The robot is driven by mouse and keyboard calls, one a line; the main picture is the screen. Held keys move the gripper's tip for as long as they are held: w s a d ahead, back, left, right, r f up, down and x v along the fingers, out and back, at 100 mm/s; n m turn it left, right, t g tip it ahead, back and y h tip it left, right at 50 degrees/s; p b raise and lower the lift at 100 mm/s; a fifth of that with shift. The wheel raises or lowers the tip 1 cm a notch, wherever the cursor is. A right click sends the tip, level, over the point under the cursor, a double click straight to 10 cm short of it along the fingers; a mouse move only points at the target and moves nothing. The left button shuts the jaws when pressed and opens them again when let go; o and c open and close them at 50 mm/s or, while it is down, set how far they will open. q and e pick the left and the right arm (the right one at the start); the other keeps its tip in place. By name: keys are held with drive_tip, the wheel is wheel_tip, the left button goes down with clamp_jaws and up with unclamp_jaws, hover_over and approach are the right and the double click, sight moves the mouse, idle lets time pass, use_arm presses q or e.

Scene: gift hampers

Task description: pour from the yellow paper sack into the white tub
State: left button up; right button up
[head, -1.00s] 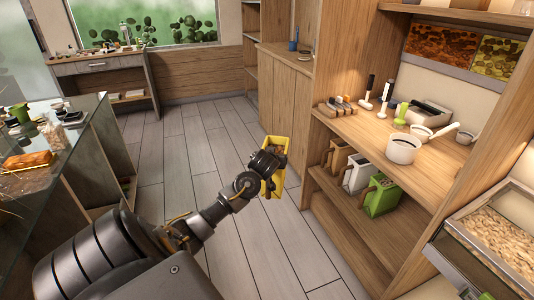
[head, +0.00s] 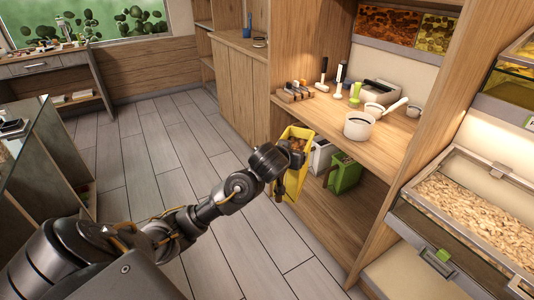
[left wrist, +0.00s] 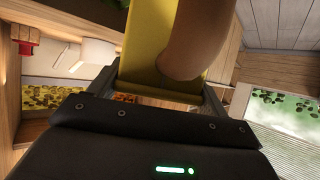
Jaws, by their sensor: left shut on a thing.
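The yellow paper sack (head: 295,182) is roughly upright, its open top showing brown contents. My left gripper (head: 286,166) is shut on it and holds it in the air in front of the shelf unit, lower than the white tub. In the left wrist view the sack (left wrist: 148,40) fills the space beyond the gripper, with a brown rounded shape in front of it that I cannot identify. My right gripper is not in view.
A white sack (head: 320,156) and a green sack (head: 344,174) stand on the shelf below. A glass-lidded bin (head: 470,205) is at right.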

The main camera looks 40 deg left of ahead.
use_arm(q)
drive_tip(key=s+d+r+m+h, duration=0.3)
drive_tip(key=s+d+r, duration=0.2)
drive_tip(key=d+r, duration=0.5)
drive_tip(key=d, duration=0.2)
drive_tip(key=shift+d+t, duration=0.3)
drive_tip(key=shift+d, duration=0.1)
